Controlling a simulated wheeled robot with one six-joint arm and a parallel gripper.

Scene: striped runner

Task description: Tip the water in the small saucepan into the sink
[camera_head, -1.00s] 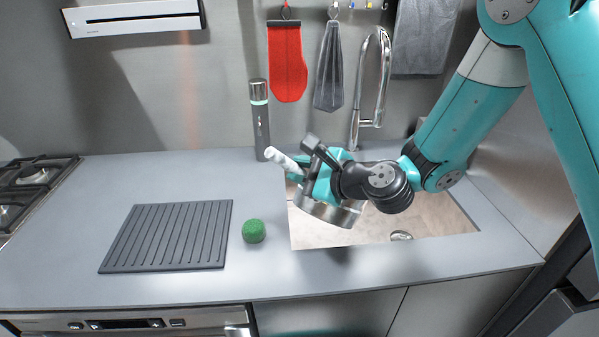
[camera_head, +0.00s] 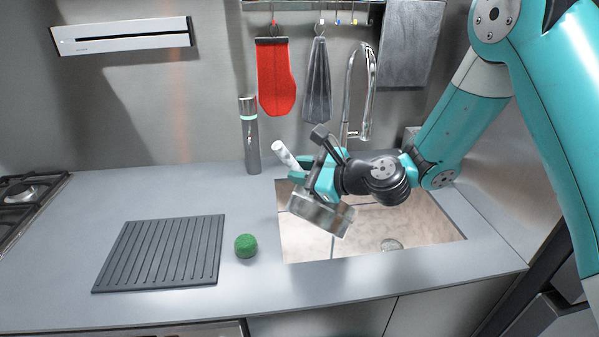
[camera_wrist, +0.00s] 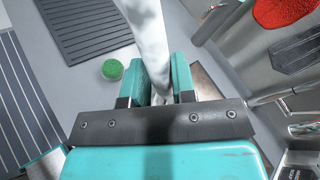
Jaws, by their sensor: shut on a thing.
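The small saucepan (camera_head: 320,214) is a metal pan with a pale handle (camera_head: 285,155). It hangs over the left part of the sink (camera_head: 425,222), clearly tilted, with its lower right edge down towards the basin. A thin pale streak shows below that edge; I cannot tell for sure that it is water. My gripper (camera_head: 318,178) is shut on the handle. In the wrist view the handle (camera_wrist: 147,35) runs between the teal fingers of my gripper (camera_wrist: 158,80). The inside of the pan and its water are hidden.
A green sponge (camera_head: 246,246) and a ribbed dark mat (camera_head: 163,252) lie on the counter left of the sink. A tall grey bottle (camera_head: 251,140) and the tap (camera_head: 350,95) stand behind. A red mitt (camera_head: 276,78) and grey cloths hang on the wall.

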